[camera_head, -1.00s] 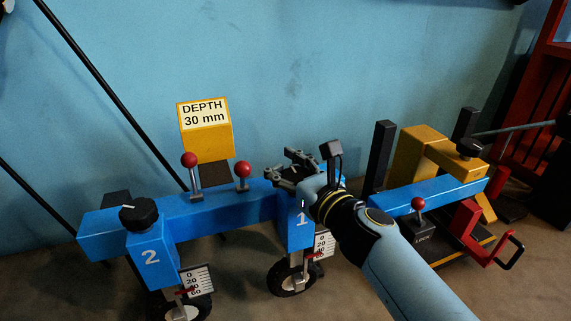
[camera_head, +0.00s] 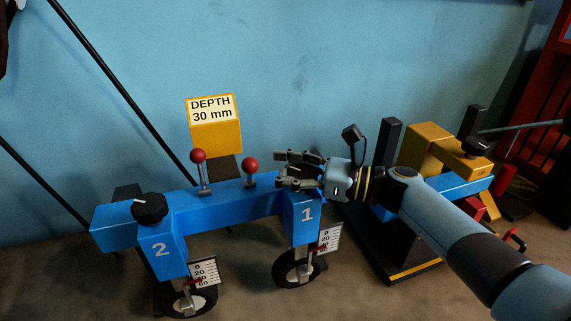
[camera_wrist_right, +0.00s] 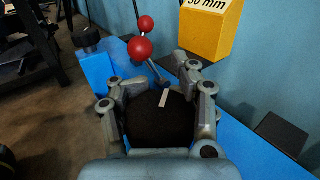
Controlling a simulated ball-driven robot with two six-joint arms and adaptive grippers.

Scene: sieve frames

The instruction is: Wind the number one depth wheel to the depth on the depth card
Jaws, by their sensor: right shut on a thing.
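The depth card (camera_head: 212,108) reads "DEPTH 30 mm" on a yellow block above the blue beam. The number one post (camera_head: 303,218) is blue with a white 1, and a scale plate (camera_head: 329,238) with a red pointer stands beside its lower part. My right gripper (camera_head: 284,170) is at the top of this post. In the right wrist view it is shut on the black number one depth wheel (camera_wrist_right: 160,122), which has a white mark on top. The gripper mostly hides the wheel in the head view. My left gripper is not in view.
The number two post (camera_head: 163,250) with its black knob (camera_head: 150,208) stands at the left. Two red-knobbed levers (camera_head: 198,157) rise from the beam between the posts. A yellow and blue machine (camera_head: 428,148) stands at the right, behind my right arm.

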